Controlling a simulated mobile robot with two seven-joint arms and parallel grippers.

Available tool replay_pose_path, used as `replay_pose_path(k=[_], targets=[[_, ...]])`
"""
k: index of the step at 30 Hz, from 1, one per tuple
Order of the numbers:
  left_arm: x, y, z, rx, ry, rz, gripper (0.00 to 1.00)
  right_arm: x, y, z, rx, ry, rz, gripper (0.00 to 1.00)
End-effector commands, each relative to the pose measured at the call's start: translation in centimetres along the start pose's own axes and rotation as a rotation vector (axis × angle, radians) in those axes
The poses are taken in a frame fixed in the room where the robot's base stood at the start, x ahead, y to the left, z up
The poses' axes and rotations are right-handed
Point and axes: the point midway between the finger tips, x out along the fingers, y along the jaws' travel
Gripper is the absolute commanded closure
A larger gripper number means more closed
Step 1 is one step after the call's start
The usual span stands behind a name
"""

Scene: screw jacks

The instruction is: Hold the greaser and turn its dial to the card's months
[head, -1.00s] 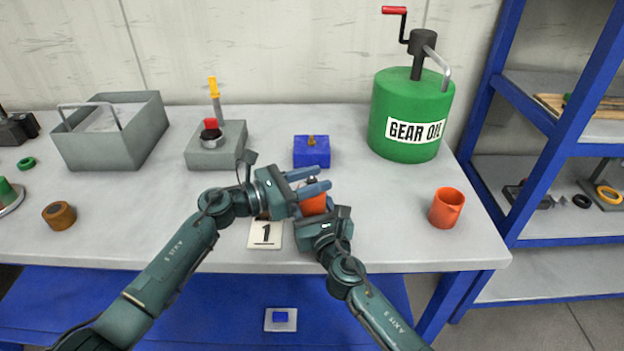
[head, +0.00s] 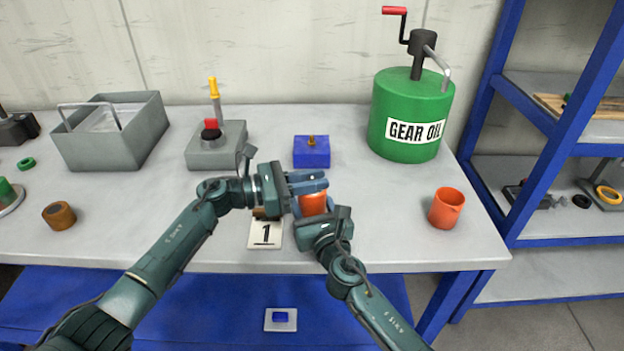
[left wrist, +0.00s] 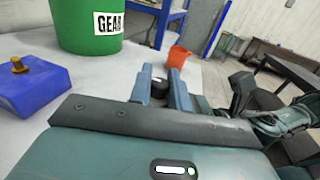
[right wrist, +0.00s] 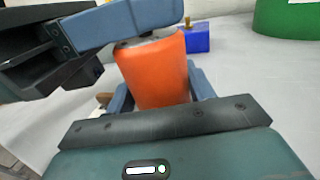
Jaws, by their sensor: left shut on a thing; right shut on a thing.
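The greaser is an orange cup-shaped body (head: 312,204) standing upright near the table's front edge; it fills the right wrist view (right wrist: 155,72). My right gripper (head: 313,212) is shut around its body from the front. My left gripper (head: 318,183) lies across its top, its jaws shut on the dark dial (left wrist: 159,88), which shows between the fingers in the left wrist view. The dial's marks are hidden by the fingers. The white card (head: 266,234) reads "1" and stands left of the greaser.
A blue block with a brass fitting (head: 311,152) sits behind the greaser. An orange beaker (head: 446,208) and a green gear oil drum (head: 408,112) stand to the right. A grey box with a lever (head: 216,150) is behind left. A brown ring (head: 59,215) lies far left.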

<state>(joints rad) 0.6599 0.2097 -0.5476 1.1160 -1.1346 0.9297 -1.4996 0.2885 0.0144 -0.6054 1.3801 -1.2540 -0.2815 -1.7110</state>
Motion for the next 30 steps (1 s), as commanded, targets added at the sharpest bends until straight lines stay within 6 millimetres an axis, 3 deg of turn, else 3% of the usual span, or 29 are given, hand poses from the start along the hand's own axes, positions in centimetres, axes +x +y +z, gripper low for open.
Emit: replay_pose_path(k=[16, 30], targets=[[0.16, 0.13, -0.28, -0.006, 0.008, -0.296, 1.00, 0.00, 0.16, 0.09, -0.004, -0.003, 0.004, 0.77], [-0.06, -0.01, -0.28, -0.008, 0.006, -0.387, 1.00, -0.02, 0.32, 0.13, -0.004, -0.004, 0.007, 0.77]])
